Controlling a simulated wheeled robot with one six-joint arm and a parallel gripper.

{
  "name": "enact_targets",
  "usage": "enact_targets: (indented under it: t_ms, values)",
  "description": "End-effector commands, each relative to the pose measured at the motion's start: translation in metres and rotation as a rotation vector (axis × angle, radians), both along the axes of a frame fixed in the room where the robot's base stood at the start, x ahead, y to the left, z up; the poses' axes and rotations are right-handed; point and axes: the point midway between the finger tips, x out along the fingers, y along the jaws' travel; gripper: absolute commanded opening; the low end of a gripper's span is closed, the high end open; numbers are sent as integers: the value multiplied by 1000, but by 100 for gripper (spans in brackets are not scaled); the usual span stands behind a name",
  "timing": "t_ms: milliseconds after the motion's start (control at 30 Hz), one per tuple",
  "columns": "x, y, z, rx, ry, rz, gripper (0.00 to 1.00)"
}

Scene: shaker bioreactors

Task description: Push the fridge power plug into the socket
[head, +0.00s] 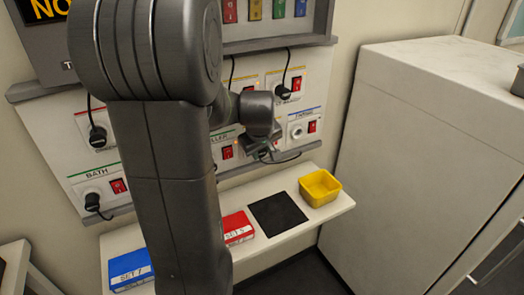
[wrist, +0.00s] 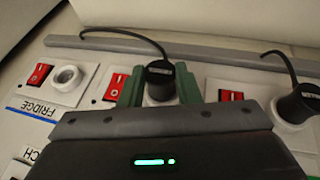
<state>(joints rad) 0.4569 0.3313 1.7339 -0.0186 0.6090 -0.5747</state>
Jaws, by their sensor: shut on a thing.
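In the head view the empty fridge socket (head: 297,132) is right of my gripper (head: 262,146). My gripper (wrist: 160,92) is shut on a black plug (wrist: 160,76), with a green finger on each side. The plug stands at the white ring of the neighbouring socket; how deep it sits is hidden. Its small label is unreadable. A black cable (wrist: 130,36) runs from it.
Another black plug (wrist: 297,103) sits in a socket to the right in the wrist view. Red switches (wrist: 117,86) stand beside the sockets. Below the panel, a shelf (head: 333,207) carries a yellow bin (head: 320,187), a black mat (head: 277,215), and red (head: 238,228) and blue (head: 130,268) boxes.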

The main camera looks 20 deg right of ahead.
Motion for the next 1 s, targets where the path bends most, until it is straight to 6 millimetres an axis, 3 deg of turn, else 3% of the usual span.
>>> enact_targets:
  t_ms: [433, 467, 567, 1000]
  values:
    - [5, 0, 0, 0, 0, 0, 6]
    - [5, 0, 0, 0, 0, 0, 36]
    - [5, 0, 0, 0, 0, 0, 55]
    - [1, 2, 9, -2, -3, 0, 55]
